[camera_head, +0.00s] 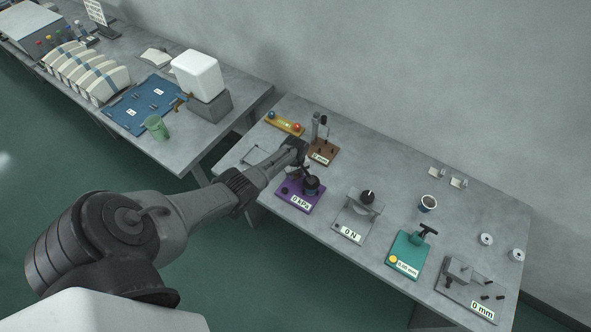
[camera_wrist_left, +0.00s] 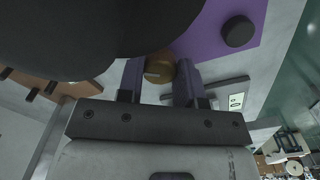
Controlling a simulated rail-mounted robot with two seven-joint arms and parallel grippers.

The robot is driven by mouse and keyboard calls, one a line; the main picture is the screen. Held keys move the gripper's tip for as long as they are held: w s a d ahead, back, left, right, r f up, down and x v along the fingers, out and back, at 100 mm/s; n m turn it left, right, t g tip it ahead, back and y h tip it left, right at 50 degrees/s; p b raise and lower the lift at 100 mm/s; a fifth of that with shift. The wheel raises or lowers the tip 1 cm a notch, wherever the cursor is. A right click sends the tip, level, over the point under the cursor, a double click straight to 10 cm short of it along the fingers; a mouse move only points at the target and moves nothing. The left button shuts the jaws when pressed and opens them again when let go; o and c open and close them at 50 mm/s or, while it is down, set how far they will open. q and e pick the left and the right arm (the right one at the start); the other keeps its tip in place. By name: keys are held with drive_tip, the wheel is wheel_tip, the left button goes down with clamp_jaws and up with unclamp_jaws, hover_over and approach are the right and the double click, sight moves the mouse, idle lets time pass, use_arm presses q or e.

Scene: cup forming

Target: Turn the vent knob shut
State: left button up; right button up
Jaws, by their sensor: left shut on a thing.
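The purple pressure station (camera_head: 318,203) stands on the right bench, with a label reading 0 kPa and a dark round chamber (camera_head: 312,186) on it. My left gripper (camera_head: 301,172) reaches down over its back edge. In the left wrist view the brass vent knob (camera_wrist_left: 158,70) sits between the two fingers of my left gripper (camera_wrist_left: 160,82), which is shut on it. The knob has a light mark on its face. The dark chamber (camera_wrist_left: 90,35) hides part of the purple base (camera_wrist_left: 212,35). My right gripper is not in view.
Other stations stand close by: a brown one (camera_head: 322,152) behind, a grey one (camera_head: 352,225) labelled 0 N, and a green one (camera_head: 408,250). A cup (camera_head: 427,203) stands near the wall. Bare bench lies behind the grey station.

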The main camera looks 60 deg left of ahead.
use_arm(q)
drive_tip(key=n+p, duration=0.1)
drive_tip(key=n, duration=0.2)
drive_tip(key=shift+n+p, duration=0.35)
drive_tip(key=shift+n, duration=1.35)
drive_tip(key=o, duration=0.9)
drive_tip(key=shift+o, duration=0.2)
drive_tip(key=shift+r, duration=0.1)
